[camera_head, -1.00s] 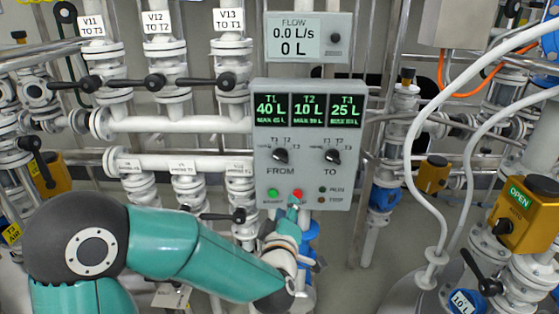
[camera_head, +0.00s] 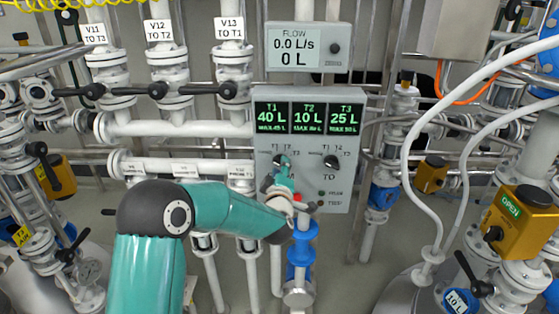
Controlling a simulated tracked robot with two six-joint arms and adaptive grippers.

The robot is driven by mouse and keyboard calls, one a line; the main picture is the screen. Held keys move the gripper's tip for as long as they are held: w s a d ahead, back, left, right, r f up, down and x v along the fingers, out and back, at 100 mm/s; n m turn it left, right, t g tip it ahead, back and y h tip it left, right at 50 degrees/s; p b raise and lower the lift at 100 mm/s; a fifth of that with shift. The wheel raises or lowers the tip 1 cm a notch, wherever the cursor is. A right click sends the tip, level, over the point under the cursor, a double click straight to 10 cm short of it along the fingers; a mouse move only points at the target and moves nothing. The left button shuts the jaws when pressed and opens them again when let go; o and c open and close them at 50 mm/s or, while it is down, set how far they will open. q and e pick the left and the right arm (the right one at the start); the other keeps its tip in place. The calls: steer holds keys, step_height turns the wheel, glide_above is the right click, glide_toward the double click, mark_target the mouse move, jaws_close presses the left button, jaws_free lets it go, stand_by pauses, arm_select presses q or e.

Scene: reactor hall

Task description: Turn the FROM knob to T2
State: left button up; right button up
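The control panel (camera_head: 307,190) hangs in the middle of the head view. Its screens read T1 40 L, T2 10 L and T3 25 L. The dark FROM knob (camera_head: 279,160) is at its left, partly covered by my gripper, so its pointer is not clear. The TO knob (camera_head: 331,162) is at its right. My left gripper (camera_head: 283,177) is at the FROM knob from below, with its tips at or just in front of it. It covers the FROM label and the buttons below. Whether its fingers are open or shut is too small to tell. My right gripper is not in view.
A flow meter (camera_head: 307,47) above the panel reads 0.0 L/s and 0 L. White pipes and black-handled valves (camera_head: 158,90) stand to the left. White hoses (camera_head: 412,180) and a yellow OPEN actuator (camera_head: 519,222) are at the right. Blue fittings (camera_head: 302,249) are below the panel.

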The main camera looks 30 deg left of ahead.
arm_select(q)
steer(key=shift+x, duration=0.9)
